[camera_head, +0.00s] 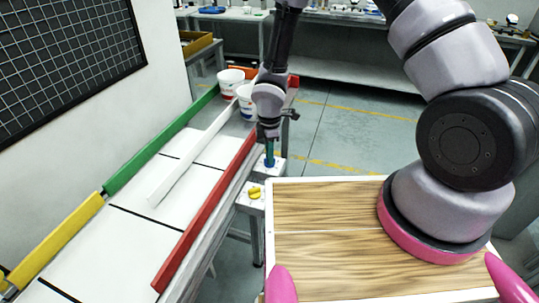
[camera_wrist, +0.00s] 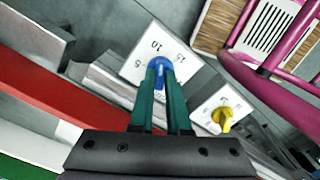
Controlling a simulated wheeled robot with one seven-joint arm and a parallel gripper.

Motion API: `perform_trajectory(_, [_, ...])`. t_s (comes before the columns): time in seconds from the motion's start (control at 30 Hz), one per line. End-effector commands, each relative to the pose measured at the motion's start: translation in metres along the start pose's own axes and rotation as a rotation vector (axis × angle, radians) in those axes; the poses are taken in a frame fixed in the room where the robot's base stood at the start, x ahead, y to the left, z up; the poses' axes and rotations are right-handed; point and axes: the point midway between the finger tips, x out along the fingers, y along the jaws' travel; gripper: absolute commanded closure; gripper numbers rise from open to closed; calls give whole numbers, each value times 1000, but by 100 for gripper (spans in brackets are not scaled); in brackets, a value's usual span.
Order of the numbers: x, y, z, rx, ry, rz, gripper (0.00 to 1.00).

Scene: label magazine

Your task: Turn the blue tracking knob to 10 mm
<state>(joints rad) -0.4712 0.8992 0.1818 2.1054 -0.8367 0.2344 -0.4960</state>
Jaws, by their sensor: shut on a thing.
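The blue tracking knob (camera_wrist: 159,66) sits on a white dial plate (camera_wrist: 172,44) marked 5, 10 and 15 in the wrist view. My gripper (camera_wrist: 161,77) has its two green fingers closed around the knob from either side. The fingers hide part of the knob, and I cannot tell exactly which mark it points to. In the head view my gripper (camera_head: 269,154) reaches down onto the white plate (camera_head: 277,168) beside the rail, and the knob is mostly hidden there.
A yellow knob (camera_head: 254,193) on its own white plate stands close to the blue one; it also shows in the wrist view (camera_wrist: 222,118). A red rail (camera_head: 208,210) runs along the conveyor's near side. Two white cups (camera_head: 231,80) stand at its far end.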

Motion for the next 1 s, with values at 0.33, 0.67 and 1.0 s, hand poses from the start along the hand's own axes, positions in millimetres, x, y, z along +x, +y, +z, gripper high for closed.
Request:
perform_trajectory(0.33, [0, 0, 0, -181, 0, 1, 100])
perform_trajectory(0.67, [0, 1, 0, -233, 0, 1, 100])
perform_trajectory(1.0, [0, 1, 0, -233, -1, 1, 81])
